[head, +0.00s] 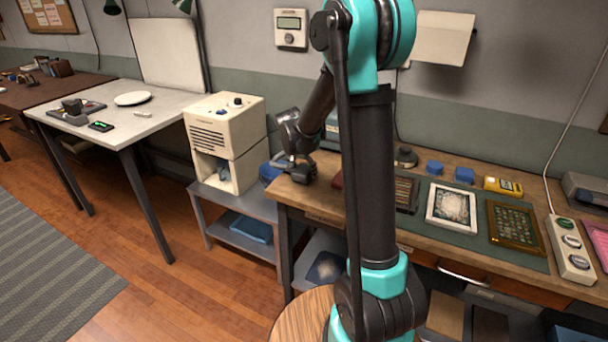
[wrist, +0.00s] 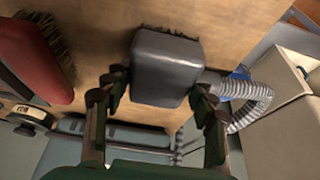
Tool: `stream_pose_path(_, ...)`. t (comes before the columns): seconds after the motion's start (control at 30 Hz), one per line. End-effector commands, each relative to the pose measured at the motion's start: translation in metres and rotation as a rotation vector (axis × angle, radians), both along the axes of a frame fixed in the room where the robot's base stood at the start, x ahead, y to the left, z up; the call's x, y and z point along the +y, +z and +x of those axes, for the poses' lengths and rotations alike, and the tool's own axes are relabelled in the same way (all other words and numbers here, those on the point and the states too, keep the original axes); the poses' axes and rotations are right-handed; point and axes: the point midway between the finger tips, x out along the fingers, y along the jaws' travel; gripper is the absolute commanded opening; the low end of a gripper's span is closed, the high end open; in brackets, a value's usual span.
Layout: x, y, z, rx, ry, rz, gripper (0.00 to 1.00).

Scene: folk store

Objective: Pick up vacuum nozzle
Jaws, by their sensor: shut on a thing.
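The vacuum nozzle (wrist: 167,67) is a dark grey block with bristles along one edge and a ribbed grey hose (wrist: 248,92) near its right side in the wrist view. My gripper (wrist: 160,92) is shut on it, with a finger against each side. In the head view my gripper (head: 296,165) is at the left end of the wooden workbench, low over its top. The nozzle is hard to make out there. I cannot tell whether it touches the bench.
A red brush (wrist: 30,60) lies close to the nozzle on the workbench (head: 285,192). A cream box-shaped unit (head: 224,125) stands left of the bench on a grey low table. Picture frames (head: 452,208) and a button strip (head: 570,250) lie farther right.

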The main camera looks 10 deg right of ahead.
Motion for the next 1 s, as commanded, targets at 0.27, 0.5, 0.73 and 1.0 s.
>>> stream_pose_path(0.27,0.0,0.001,0.0,0.0,0.0,0.0,0.19)
stream_pose_path(0.5,0.0,0.017,0.0,0.0,0.0,0.0,0.19)
stream_pose_path(0.73,0.0,0.067,-0.001,0.0,0.0,0.0,0.19)
stream_pose_path(1.0,0.0,0.14,0.0,0.0,0.0,0.0,0.19)
